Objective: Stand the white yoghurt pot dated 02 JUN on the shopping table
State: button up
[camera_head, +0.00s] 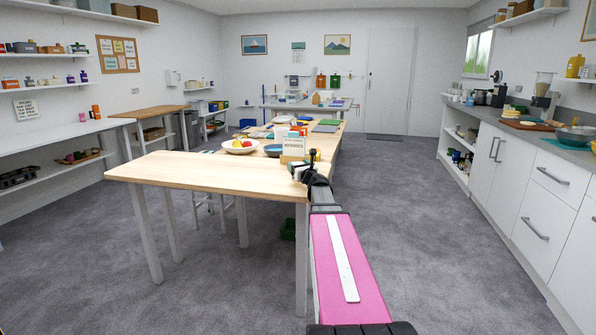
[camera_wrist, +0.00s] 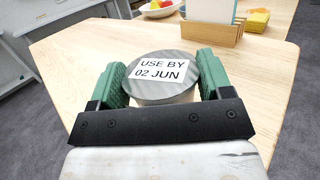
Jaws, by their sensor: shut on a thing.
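The yoghurt pot shows in the wrist view as a round grey lid (camera_wrist: 160,88) with a white label reading "USE BY 02 JUN". Its body is mostly hidden under the lid and behind my gripper. My gripper (camera_wrist: 163,76) is shut on the pot, one green finger on each side. In the head view my gripper (camera_head: 308,170) is at the near right end of the light wooden table (camera_head: 190,172). The pot cannot be made out clearly there. The tabletop (camera_wrist: 80,55) lies beneath and beyond the pot. I cannot tell whether the pot touches it.
A card in a wooden holder (camera_wrist: 212,30) stands just beyond the pot, also seen in the head view (camera_head: 292,146). The table's near left part is clear. A kitchen counter (camera_head: 548,140) runs along the right.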

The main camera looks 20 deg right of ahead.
jog(key=shift+f, duration=0.85)
jog(key=shift+f, duration=0.15)
jog(key=o, duration=1)
jog(key=shift+s, duration=0.1)
jog(key=s, duration=0.4)
jog(key=s+d+f, duration=0.1)
jog(key=s, duration=0.6)
jog(key=shift+s+d+f, duration=0.15)
jog(key=shift+s+f, duration=0.1)
jog(key=shift+s, duration=0.05)
